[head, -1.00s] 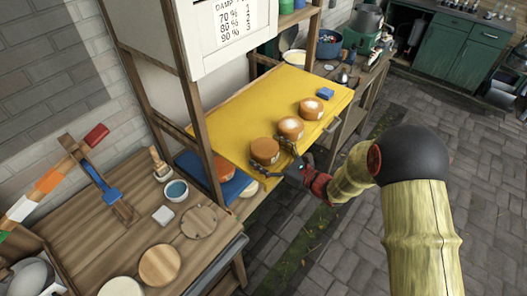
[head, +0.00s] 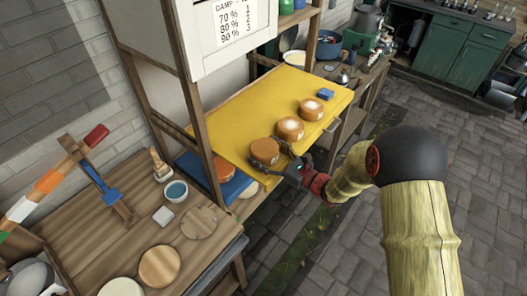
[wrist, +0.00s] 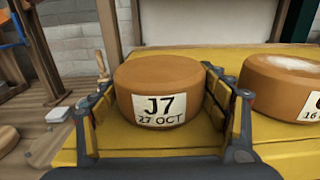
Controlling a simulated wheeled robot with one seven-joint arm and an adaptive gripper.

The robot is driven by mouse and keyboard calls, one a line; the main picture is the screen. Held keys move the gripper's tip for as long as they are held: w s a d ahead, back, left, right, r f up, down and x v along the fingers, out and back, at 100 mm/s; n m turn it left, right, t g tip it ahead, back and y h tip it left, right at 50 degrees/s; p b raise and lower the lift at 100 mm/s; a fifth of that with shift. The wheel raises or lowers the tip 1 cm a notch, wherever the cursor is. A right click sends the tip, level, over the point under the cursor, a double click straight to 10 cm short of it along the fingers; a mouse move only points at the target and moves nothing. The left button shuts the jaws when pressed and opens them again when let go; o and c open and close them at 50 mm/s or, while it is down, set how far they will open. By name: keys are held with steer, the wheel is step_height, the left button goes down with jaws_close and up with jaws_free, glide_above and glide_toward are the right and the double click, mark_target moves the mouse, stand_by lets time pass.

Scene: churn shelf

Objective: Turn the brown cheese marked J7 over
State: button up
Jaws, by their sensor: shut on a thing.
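The brown cheese marked J7 (wrist: 160,75) sits between my gripper's two fingers in the wrist view, its label "J7 27 OCT" upright and facing the camera. Its top is plain brown. In the head view the cheese (head: 265,151) is at the near left end of the yellow shelf (head: 240,112). My gripper (head: 273,162) reaches it from the front right and is shut on it, one finger on each side. I cannot tell whether the cheese touches the shelf.
Two pale-topped cheeses, one in the middle (head: 290,129) and one farther back (head: 311,109), stand in a row beyond J7. A blue block (head: 326,94) lies behind them. A wooden post (head: 202,125) rises left of J7. A blue board (head: 228,186) with another cheese is lower left.

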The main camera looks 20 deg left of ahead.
steer(key=c, duration=0.4)
steer(key=shift+r+p, duration=0.75)
steer(key=shift+r, duration=0.55)
steer(key=shift+c, duration=0.2)
